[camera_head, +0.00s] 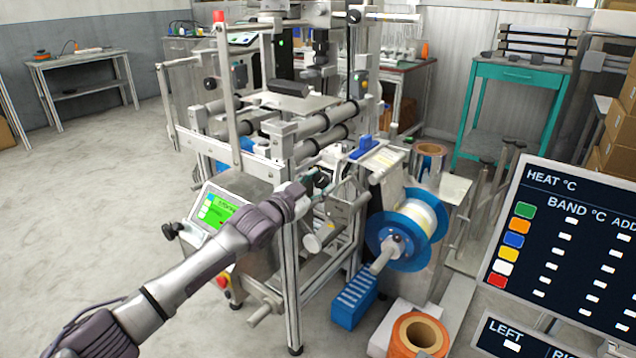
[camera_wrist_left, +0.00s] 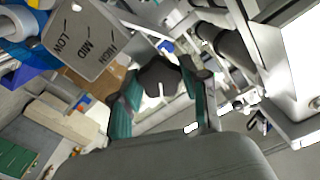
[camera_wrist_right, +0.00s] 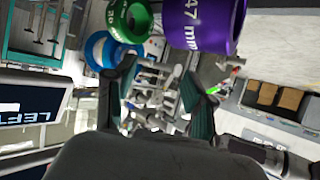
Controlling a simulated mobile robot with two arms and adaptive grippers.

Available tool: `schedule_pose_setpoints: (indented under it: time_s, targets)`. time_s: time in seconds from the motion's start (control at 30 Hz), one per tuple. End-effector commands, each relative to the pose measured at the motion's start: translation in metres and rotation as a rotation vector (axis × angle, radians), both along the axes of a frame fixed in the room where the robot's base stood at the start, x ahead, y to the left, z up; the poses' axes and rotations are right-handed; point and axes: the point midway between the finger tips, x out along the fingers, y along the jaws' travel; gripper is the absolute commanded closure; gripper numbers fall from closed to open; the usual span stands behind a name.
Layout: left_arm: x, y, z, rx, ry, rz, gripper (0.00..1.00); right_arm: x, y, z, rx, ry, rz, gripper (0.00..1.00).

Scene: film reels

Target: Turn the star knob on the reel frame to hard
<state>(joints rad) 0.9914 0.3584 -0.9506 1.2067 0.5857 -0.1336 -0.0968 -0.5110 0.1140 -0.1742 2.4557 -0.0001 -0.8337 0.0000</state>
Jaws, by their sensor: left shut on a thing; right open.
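The dark star knob (camera_wrist_left: 160,76) is between the teal fingers of my left gripper (camera_wrist_left: 163,86) in the left wrist view. The gripper is shut on it. A short white line shows on the knob's face. A grey plate (camera_wrist_left: 86,42) beside the knob reads LOW, MID and HIGH; I cannot tell which mark the line meets. In the head view my left gripper (camera_head: 309,188) reaches the front of the reel frame (camera_head: 290,245), and its fingers are small there. My right gripper (camera_wrist_right: 156,88) shows only in the right wrist view, open and empty.
A blue reel (camera_head: 384,237) sits on a shaft right of my left gripper. An orange reel (camera_head: 420,336) stands low in front. A green-lit screen (camera_head: 216,212) is beside my left arm. Purple (camera_wrist_right: 208,22) and green (camera_wrist_right: 130,18) reels are ahead of my right gripper. A dark board (camera_head: 565,245) stands at right.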

Motion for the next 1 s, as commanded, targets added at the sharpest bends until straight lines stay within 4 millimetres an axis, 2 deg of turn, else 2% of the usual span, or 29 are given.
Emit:
schedule_pose_setpoints:
  time_s: [0.17,0.2,0.33,0.73,0.87,1.0]
  targets:
    - [0.0,0.0,-0.001,0.0,0.002,0.0,0.9,0.0,0.0,0.0,0.0,-0.001,0.0,0.46]
    - [0.0,0.0,-0.001,0.0,0.002,0.0,0.52,0.0,0.0,0.0,0.0,-0.001,0.0,0.46]
    - [0.0,0.0,-0.001,0.0,0.002,0.0,0.3,0.0,0.0,0.0,0.0,-0.001,0.0,0.46]
    - [-0.004,0.003,-0.001,-0.002,0.002,-0.001,0.29,0.0,0.0,0.001,0.001,-0.004,0.0,0.46]
    - [-0.018,0.013,-0.002,-0.002,0.003,0.0,0.29,0.0,0.0,0.001,0.001,-0.003,0.0,0.46]
    - [-0.043,0.029,-0.002,0.0,0.003,0.0,0.29,0.0,0.0,0.001,0.001,-0.003,0.0,0.46]
